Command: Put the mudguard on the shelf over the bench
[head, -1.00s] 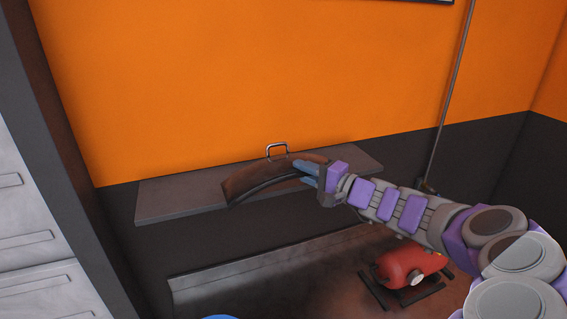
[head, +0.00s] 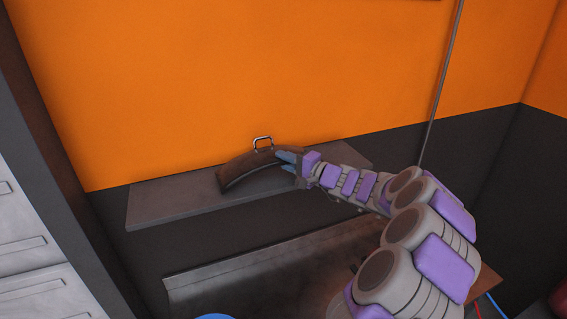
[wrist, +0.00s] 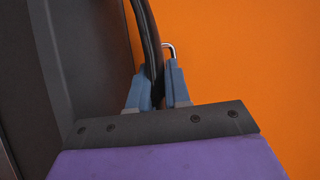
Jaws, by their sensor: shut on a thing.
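The mudguard (head: 243,171) is a dark brown curved piece with a metal loop (head: 263,142) on top.
The bench (head: 230,270) lies below the shelf, with a raised back edge. Grey drawers (head: 25,225) stand at the left. A pole or cable (head: 441,90) runs down the wall at the right. The shelf is bare at its left end.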

